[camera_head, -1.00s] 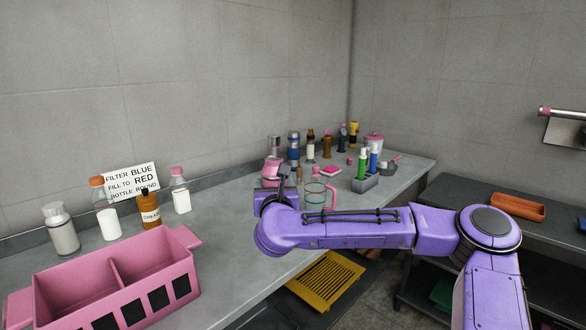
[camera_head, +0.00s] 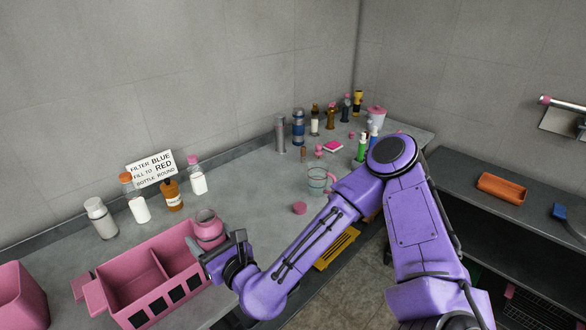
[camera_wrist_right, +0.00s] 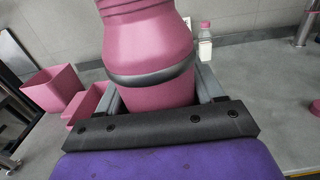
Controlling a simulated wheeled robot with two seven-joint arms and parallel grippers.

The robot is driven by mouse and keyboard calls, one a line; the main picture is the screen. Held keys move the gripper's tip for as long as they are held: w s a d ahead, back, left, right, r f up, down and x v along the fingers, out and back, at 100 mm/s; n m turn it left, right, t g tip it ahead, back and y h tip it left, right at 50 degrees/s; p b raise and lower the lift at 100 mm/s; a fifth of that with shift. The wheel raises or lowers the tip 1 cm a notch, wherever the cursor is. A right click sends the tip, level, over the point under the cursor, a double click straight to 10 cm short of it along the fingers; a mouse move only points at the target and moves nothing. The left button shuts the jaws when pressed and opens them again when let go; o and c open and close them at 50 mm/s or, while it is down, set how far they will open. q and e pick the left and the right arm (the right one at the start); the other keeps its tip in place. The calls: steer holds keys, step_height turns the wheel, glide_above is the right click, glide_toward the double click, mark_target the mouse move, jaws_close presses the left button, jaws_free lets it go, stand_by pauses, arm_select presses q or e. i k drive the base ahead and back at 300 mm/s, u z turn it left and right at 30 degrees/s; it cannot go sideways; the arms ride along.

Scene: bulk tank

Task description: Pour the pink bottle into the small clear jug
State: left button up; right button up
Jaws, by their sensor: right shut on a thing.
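My right gripper (camera_head: 222,258) is shut on the pink bottle (camera_head: 207,228), beside the right end of the pink divided crate (camera_head: 160,313). In the right wrist view the pink bottle (camera_wrist_right: 150,50) stands between the fingers, with a dark band around it and its top out of frame. The small clear jug (camera_head: 318,182), with a pink handle, stands on the counter to the right, apart from the gripper. Its inside looks empty, but it is small in view. My left gripper is not in view.
A round pink lid (camera_head: 299,208) lies on the counter left of the jug. White bottles and an amber bottle (camera_head: 172,195) stand by the sign (camera_head: 151,168). Several bottles crowd the far counter end. Counter between crate and jug is mostly clear.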

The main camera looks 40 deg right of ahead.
mark_target(317, 173)
steer(key=u, duration=3.3)
steer(key=k, duration=3)
steer(key=z, duration=2.15)
